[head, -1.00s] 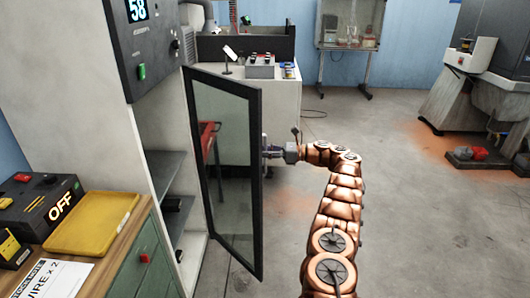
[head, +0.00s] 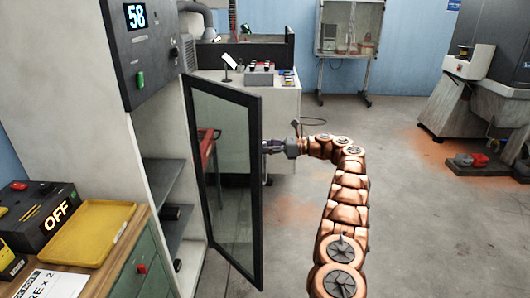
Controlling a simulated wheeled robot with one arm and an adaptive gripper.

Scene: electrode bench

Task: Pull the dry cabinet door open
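The dry cabinet (head: 165,150) stands at the left with a display reading 58 on its upper panel. Its glass door (head: 222,135), dark-framed, stands swung well open, and dark shelves (head: 168,190) show inside. My gripper (head: 268,148) is at the door's free edge, on the side away from the cabinet, at about mid-height. Its fingers and the handle are small and partly hidden by the door frame, so I cannot tell whether they are closed on the handle.
A wooden-topped bench (head: 100,275) at lower left holds a yellow tray (head: 92,236) and a black box reading OFF (head: 38,215). A white table (head: 283,108) stands behind the door. Machines (head: 490,90) stand at the right. The floor between is free.

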